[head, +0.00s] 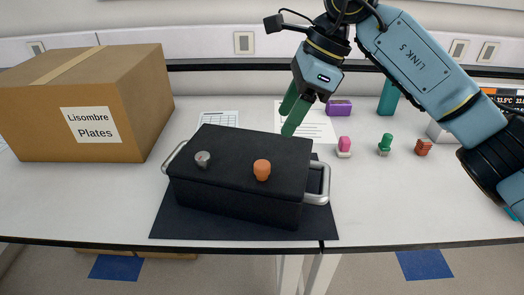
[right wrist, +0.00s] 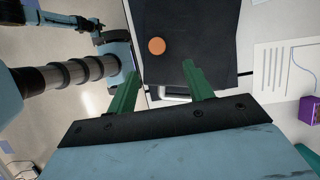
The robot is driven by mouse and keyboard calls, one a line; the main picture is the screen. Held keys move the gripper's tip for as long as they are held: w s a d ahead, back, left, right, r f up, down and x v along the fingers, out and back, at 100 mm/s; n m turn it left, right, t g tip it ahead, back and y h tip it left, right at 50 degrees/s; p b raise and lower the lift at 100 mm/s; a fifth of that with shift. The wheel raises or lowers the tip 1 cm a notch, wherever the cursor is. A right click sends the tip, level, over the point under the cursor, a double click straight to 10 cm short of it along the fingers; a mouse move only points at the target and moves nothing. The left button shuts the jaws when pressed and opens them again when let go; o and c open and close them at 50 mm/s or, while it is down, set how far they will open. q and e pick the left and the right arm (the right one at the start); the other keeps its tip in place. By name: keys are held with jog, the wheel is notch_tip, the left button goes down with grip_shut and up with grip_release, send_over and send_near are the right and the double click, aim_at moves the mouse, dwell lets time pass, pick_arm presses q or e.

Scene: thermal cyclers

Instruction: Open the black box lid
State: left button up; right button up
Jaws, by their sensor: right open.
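The black box (head: 235,205) sits on a black mat on the table, with its flat lid (head: 232,145) closed. On the lid are an orange knob (head: 262,170) at the right and a grey knob (head: 202,159) at the left. A silver handle (head: 325,186) is on the box's right end, another on its left end. My right gripper (head: 286,121) is open and empty, its green fingers pointing down over the lid's back right area, apart from the knobs. In the right wrist view, the orange knob (right wrist: 156,46) lies beyond the spread fingers (right wrist: 160,78). My left gripper is not seen.
A cardboard box (head: 90,105) stands at the left. A paper sheet (head: 312,122), a purple box (head: 338,107) and small pink (head: 344,146), green (head: 385,144) and orange-red (head: 423,147) items lie at the right. The table's front strip is clear.

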send_near(262, 164)
notch_tip(262, 164, down, 2)
jog(key=x, duration=0.4)
jog(key=shift+a+r, duration=0.1)
jog(key=shift+a, duration=0.2)
jog(key=x, duration=0.3)
jog(key=shift+a, duration=0.1)
jog(key=shift+a+f, duration=0.15)
jog(key=shift+f, duration=0.45)
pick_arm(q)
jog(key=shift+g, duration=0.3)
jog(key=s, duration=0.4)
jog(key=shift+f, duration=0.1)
pick_arm(e)
grip_shut()
